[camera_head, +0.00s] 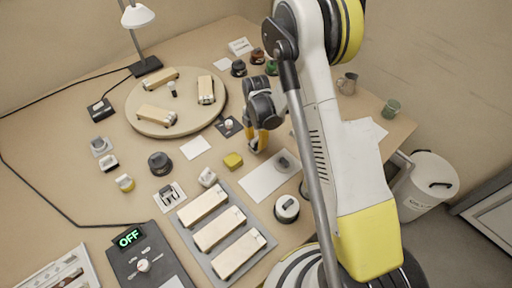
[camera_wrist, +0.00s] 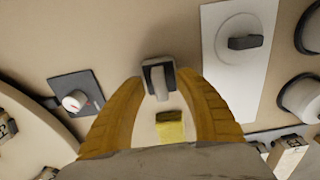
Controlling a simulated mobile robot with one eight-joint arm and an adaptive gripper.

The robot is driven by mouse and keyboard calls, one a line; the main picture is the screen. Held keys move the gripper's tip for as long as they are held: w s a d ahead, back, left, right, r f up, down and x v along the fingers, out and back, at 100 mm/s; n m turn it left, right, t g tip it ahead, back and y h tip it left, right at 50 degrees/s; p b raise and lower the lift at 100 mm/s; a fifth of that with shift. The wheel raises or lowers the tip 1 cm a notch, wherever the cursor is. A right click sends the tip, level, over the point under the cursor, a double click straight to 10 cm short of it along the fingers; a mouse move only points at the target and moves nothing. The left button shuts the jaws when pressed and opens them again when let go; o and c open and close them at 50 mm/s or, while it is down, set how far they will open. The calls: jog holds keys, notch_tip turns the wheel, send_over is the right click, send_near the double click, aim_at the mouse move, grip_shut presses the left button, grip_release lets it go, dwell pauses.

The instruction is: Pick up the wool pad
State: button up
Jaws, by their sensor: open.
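My gripper (camera_head: 257,146) hangs over the bench, fingers pointing down. In the wrist view its two yellow fingers (camera_wrist: 160,92) are spread apart.
A white sheet with a dark-handled disc (camera_head: 270,175) lies right of the gripper. A small knob plate (camera_head: 229,126) is on the other side.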

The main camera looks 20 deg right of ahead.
jog(key=shift+r, duration=0.1)
grip_shut()
jog(key=shift+r, duration=0.45)
jog(key=r, duration=0.1)
jog(key=r+p, duration=0.2)
jog(key=r, duration=0.1)
jog(key=shift+s+d, duration=0.15)
jog(key=shift+d, duration=0.1)
jog(key=s+d+r+p, duration=0.3)
jog(key=s+d+r, duration=0.2)
jog(key=d, duration=0.4)
jog(key=shift+s+d+r, duration=0.25)
jog(key=shift+d+r, duration=0.05)
jog(key=shift+r, duration=0.25)
